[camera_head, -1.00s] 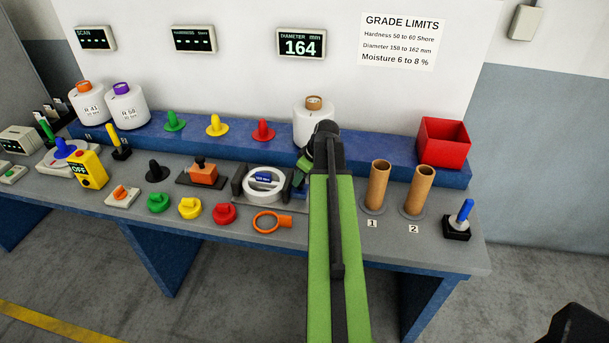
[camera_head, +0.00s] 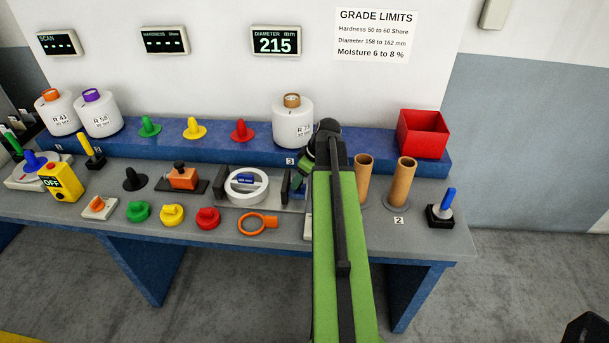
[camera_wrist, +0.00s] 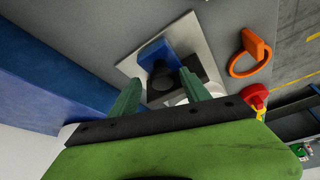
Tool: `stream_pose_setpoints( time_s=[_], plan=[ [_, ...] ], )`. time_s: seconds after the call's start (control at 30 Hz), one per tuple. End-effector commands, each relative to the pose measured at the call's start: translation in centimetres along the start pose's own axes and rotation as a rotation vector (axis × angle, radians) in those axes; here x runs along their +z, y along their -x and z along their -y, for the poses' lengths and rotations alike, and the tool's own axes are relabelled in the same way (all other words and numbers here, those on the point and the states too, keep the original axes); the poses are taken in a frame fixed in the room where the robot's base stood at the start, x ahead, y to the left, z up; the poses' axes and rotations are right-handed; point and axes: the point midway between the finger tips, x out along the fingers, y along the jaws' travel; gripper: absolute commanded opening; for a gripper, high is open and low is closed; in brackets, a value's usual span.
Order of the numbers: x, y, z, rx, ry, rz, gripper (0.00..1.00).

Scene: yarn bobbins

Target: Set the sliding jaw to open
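The diameter gauge (camera_head: 247,208) stands on the bench in the head view, with a white ring (camera_head: 235,190) in its middle. Its sliding jaw (camera_head: 297,187) is at the right side, apart from the ring and partly hidden by my arm. The finger contact is not fully clear. The diameter display (camera_head: 276,41) reads 215 mm.
An orange ring handle (camera_head: 258,223) and a red knob (camera_head: 208,218) are in front of the gauge. A white bobbin (camera_head: 292,125) stands on the blue shelf behind. Cardboard tubes (camera_head: 403,182), a blue joystick (camera_head: 447,201) and a red bin (camera_head: 423,134) are to the right.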

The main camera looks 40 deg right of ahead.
Motion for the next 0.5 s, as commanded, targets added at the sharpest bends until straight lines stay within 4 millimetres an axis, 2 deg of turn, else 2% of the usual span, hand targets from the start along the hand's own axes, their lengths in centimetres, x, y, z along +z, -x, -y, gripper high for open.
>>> stream_pose_setpoints(
  time_s=[0.17, 0.27, 0.5],
  plan=[
    [-0.2, 0.8, 0.1, -0.002, 0.001, -0.001, 0.55],
    [-0.4, 2.6, 0.2, -0.002, 0.001, -0.001, 0.55],
    [-0.6, 8.5, 0.2, -0.001, 0.000, -0.001, 0.55]
  ],
)
